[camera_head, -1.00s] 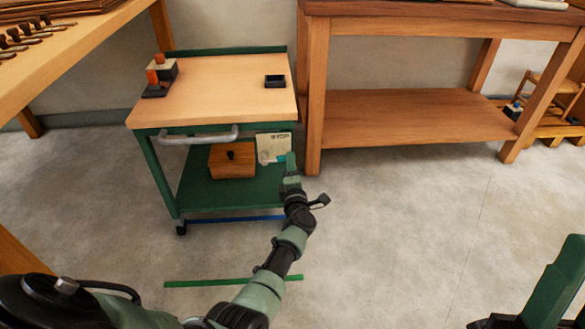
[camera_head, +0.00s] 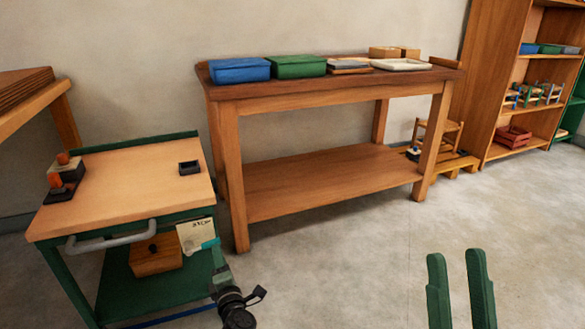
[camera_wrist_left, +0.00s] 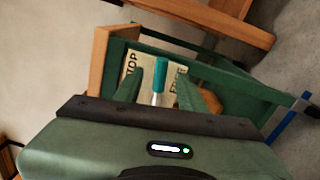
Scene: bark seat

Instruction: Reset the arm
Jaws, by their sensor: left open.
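My left gripper (camera_head: 220,280) is low at the front right of the green cart. In the left wrist view its two fingers (camera_wrist_left: 158,84) are apart, with a teal and white marker-like object (camera_wrist_left: 161,72) showing between or beyond them. I cannot tell whether they touch it. The teal piece (camera_head: 210,244) also shows in the head view in front of a pale card (camera_head: 194,233) at the cart's side. The card (camera_wrist_left: 132,66) carries lettering. My right gripper (camera_head: 461,270) is at the lower right, its two green fingers apart and nothing between them.
The cart top (camera_head: 130,185) holds a small black tray (camera_head: 190,168) and dark blocks with orange tops (camera_head: 62,175). A wooden box (camera_head: 155,258) sits on its lower shelf. A workbench (camera_head: 330,92) with bins stands behind. The floor (camera_head: 350,265) between the grippers looks clear.

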